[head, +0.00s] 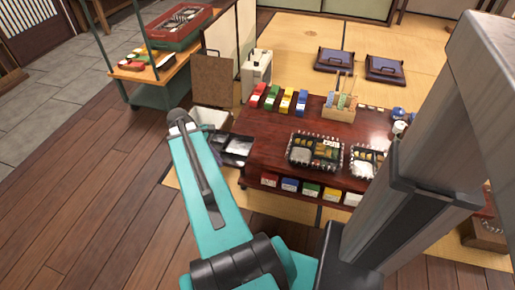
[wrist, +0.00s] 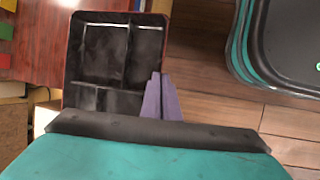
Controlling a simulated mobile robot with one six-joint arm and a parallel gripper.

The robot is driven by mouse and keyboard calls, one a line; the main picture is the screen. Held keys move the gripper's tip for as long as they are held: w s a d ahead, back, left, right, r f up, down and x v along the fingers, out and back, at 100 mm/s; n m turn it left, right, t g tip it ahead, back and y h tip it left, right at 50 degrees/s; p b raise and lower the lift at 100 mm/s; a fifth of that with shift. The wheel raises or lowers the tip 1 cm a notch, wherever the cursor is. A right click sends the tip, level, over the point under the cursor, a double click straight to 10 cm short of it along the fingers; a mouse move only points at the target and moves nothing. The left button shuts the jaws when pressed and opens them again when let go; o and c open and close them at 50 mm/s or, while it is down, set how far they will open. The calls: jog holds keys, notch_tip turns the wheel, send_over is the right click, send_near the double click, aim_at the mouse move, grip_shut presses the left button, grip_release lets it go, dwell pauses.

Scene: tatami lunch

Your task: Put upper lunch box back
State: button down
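A black lunch box tier (wrist: 105,52) with a reddish-brown rim and several compartments fills the upper left of the wrist view. Its visible compartments look empty. My gripper (wrist: 160,97) has its purple fingers close together, on either side of the box's right wall. The box overlaps the table's edge and the floor in that view. In the head view a dark compartmented box (head: 238,147) shows by the table's left end, beside my arm. Two black food-filled boxes (head: 314,150) (head: 365,162) are on the table.
The low red-brown table (head: 262,157) also holds coloured packs (head: 272,97) and a wooden caddy (head: 338,113). A white bin (head: 212,117) stands by its left end. A cart (head: 150,74) with a large red box (head: 178,27) stands upper left. Plank floor is clear at left.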

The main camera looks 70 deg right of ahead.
aim_at(251, 145)
jog(key=shift+s+d+f, duration=0.3)
jog(key=shift+s+f, duration=0.05)
jog(key=shift+s, duration=0.3)
jog(key=shift+s+d+f, duration=0.3)
jog(key=shift+s+f, duration=0.05)
jog(key=shift+s, duration=0.25)
jog(key=s+d+b, duration=0.1)
jog(key=s+d, duration=0.1)
jog(key=d, duration=0.2)
jog(key=s+d+f+b, duration=0.1)
jog(key=s+d+b, duration=0.1)
jog(key=d, duration=0.2)
jog(key=s+d+b, duration=0.1)
jog(key=s+d, duration=0.1)
jog(key=d, duration=0.3)
jog(key=shift+s+d+f, duration=0.1)
jog(key=shift+f, duration=0.05)
jog(key=shift+d, duration=0.1)
jog(key=shift+s+d+f+b, duration=0.1)
jog(key=shift+s+d+b, duration=0.05)
jog(key=shift+d+b, duration=0.15)
jog(key=shift+s+d+f+b, duration=0.1)
jog(key=shift+d+f+b, duration=0.1)
jog(key=shift+f+b, duration=1.2)
jog(key=shift+f+p, duration=0.45)
